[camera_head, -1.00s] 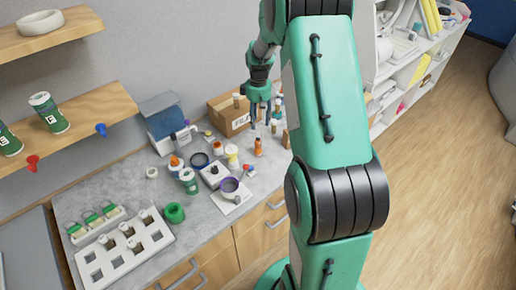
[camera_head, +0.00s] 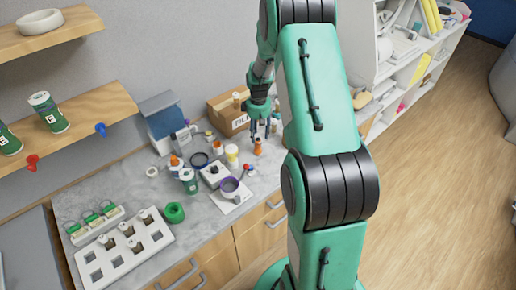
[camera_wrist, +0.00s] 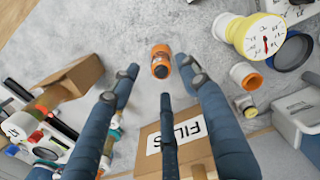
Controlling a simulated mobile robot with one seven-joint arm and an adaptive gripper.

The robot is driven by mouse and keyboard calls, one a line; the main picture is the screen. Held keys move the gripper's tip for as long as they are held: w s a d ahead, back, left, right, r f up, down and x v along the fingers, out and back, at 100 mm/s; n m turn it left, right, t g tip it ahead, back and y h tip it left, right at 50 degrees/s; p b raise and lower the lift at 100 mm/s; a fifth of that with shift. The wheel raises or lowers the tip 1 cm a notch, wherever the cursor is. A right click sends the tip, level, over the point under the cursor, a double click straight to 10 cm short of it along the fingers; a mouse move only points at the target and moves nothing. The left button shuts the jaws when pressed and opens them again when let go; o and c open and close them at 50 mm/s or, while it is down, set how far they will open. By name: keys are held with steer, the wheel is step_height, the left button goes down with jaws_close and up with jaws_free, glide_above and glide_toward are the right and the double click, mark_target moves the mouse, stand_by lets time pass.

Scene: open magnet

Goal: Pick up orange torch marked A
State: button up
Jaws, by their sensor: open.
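The orange torch (camera_head: 258,146) stands on the grey counter in front of the cardboard box. In the wrist view the orange torch (camera_wrist: 161,56) shows end-on with a dark centre, just beyond my fingertips and roughly between them. No letter A can be read on it. My gripper (camera_head: 261,132) is above and right beside the torch in the head view. I cannot tell whether a finger touches the torch.
A cardboard box (camera_head: 229,117) marked FILES stands close behind. Bare counter surrounds the torch's near side.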

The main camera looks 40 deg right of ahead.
mark_target(258, 138)
stand_by(0.3)
steer(key=shift+f, duration=2.6)
jaws_close()
